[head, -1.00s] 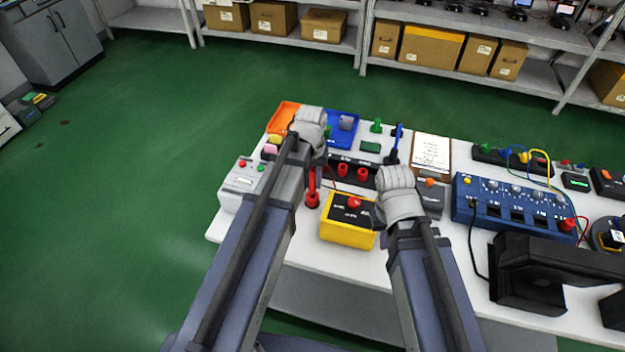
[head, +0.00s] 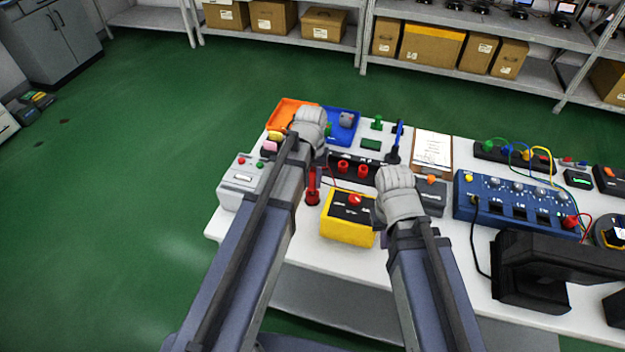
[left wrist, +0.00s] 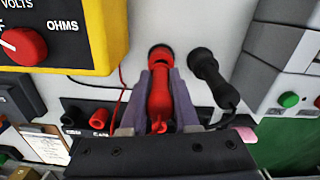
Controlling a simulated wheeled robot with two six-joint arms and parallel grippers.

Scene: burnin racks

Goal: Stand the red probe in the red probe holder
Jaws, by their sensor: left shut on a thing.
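The red probe (left wrist: 159,95) is between the two purple-grey fingers of my left gripper (left wrist: 160,80), which is shut on it. Its far end meets the dark round red probe holder (left wrist: 160,52) in the left wrist view; I cannot tell how deep it sits. In the head view the red probe (head: 313,178) looks upright below my left gripper (head: 311,160), at the holder (head: 312,199) left of the yellow meter. My right gripper (head: 384,238) is right of the meter, with its fingers mostly hidden by its arm.
A black probe (left wrist: 207,72) stands close beside the red one. The yellow meter (left wrist: 85,25) is on the other side, with a thin red lead between. A grey box (left wrist: 280,50) lies beyond the black probe. Red sockets (head: 343,167) and a blue tray (head: 342,134) are behind.

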